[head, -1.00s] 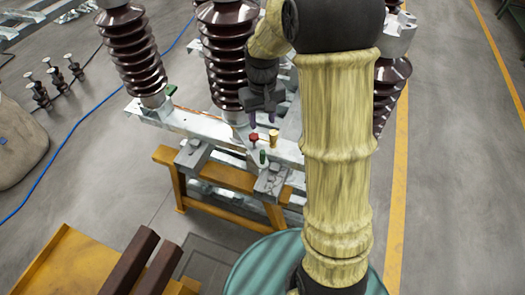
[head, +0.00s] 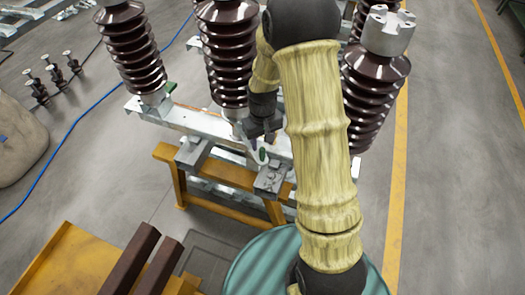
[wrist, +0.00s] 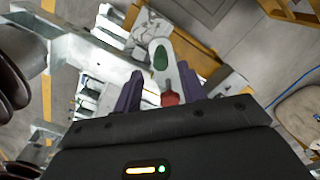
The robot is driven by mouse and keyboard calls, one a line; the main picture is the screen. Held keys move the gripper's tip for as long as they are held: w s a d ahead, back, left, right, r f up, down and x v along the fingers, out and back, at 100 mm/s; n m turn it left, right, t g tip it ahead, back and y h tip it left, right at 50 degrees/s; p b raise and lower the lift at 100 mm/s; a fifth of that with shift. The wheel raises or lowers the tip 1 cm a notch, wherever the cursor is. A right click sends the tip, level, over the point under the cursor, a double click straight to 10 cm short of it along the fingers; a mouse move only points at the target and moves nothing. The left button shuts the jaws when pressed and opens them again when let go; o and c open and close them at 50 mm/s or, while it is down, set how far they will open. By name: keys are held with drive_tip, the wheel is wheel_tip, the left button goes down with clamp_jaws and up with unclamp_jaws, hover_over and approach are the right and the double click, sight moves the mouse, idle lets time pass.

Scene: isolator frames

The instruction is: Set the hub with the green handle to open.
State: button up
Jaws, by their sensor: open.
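The green handle (head: 262,155) is a small upright oval grip at the front of the metal frame. In the wrist view the green handle (wrist: 160,57) sits on a pale rounded arm, just beyond and between my fingertips. A red knob (wrist: 170,98) lies nearer, between the purple fingers and close to the right one. My gripper (head: 261,140) points down just behind the green handle; in the wrist view its fingers (wrist: 160,75) are apart and hold nothing. The hub itself is mostly hidden by my gripper, and its setting cannot be read.
Tall brown ribbed insulators (head: 222,55) stand behind on a galvanised beam (head: 185,118), close to my arm. A yellow trestle (head: 225,172) supports it. Another green part (head: 170,87) sits by the left insulator. A blue cable (head: 60,145) crosses open floor at left.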

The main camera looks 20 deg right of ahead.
sight(262, 149)
wheel_tip(262, 149, down, 6)
drive_tip(key=shift+f+p, duration=0.1)
drive_tip(key=shift+p, duration=0.2)
clamp_jaws()
